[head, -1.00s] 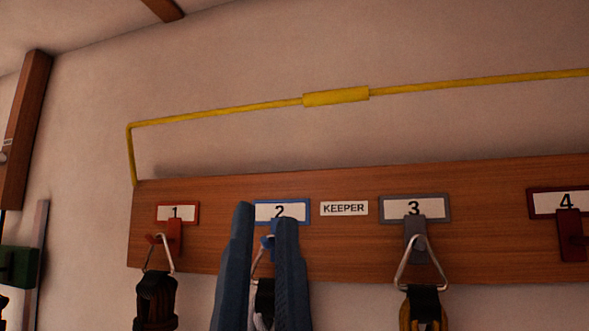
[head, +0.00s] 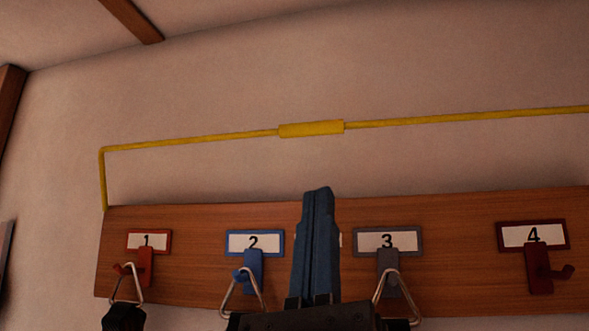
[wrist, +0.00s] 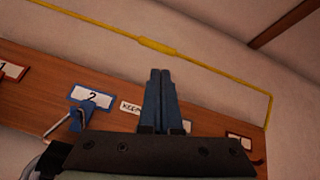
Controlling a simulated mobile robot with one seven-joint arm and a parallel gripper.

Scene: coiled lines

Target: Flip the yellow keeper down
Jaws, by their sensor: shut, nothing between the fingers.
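The yellow keeper (head: 200,138) is a long thin bar with a thicker yellow sleeve (head: 312,129) at its middle. It stands raised above the wooden hook board (head: 440,228), its left end bent down to the board's top left corner. It also shows in the wrist view (wrist: 215,67), bent down at the right end. My gripper (head: 318,190) is shut and empty. Its blue fingers point up in front of the board between labels 2 and 3, below the sleeve and apart from it in the picture. The fingers hide most of the KEEPER label (wrist: 130,107).
Hooks 1 (head: 146,266), 2 (head: 254,270) and 3 (head: 388,266) carry metal rings; dark straps show under some. Hook 4 (head: 538,268) looks empty. A wooden beam (head: 132,20) crosses the upper left. The wall above the keeper is clear.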

